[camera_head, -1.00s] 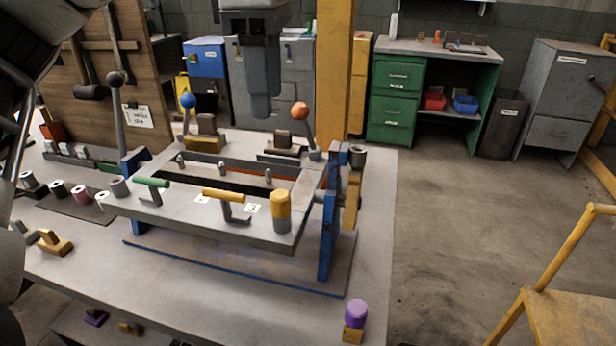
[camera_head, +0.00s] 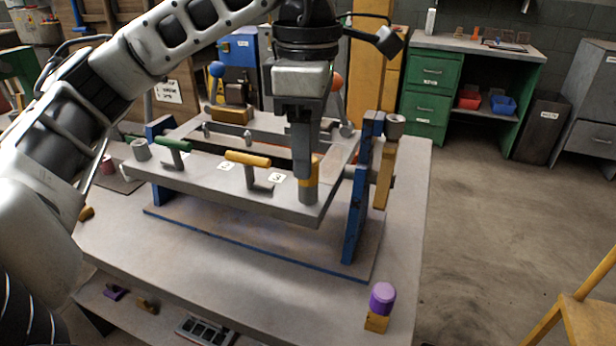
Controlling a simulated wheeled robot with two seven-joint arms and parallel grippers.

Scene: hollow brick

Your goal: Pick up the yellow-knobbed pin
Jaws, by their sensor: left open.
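The yellow-knobbed pin (camera_head: 308,190) stands upright at the right front corner of the grey fixture plate (camera_head: 230,195). Its grey lower part shows, with some yellow at its top edges. My left gripper (camera_head: 305,165) points straight down at the pin and is open. Its near finger covers the middle of the yellow knob, so the far finger and any contact are hidden. My right gripper is not in view.
A yellow handle (camera_head: 248,159) and a green handle (camera_head: 174,144) stand on the plate left of the pin. A blue upright (camera_head: 360,200) stands close on the right. A purple-topped pin (camera_head: 382,298) sits at the table's front right.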

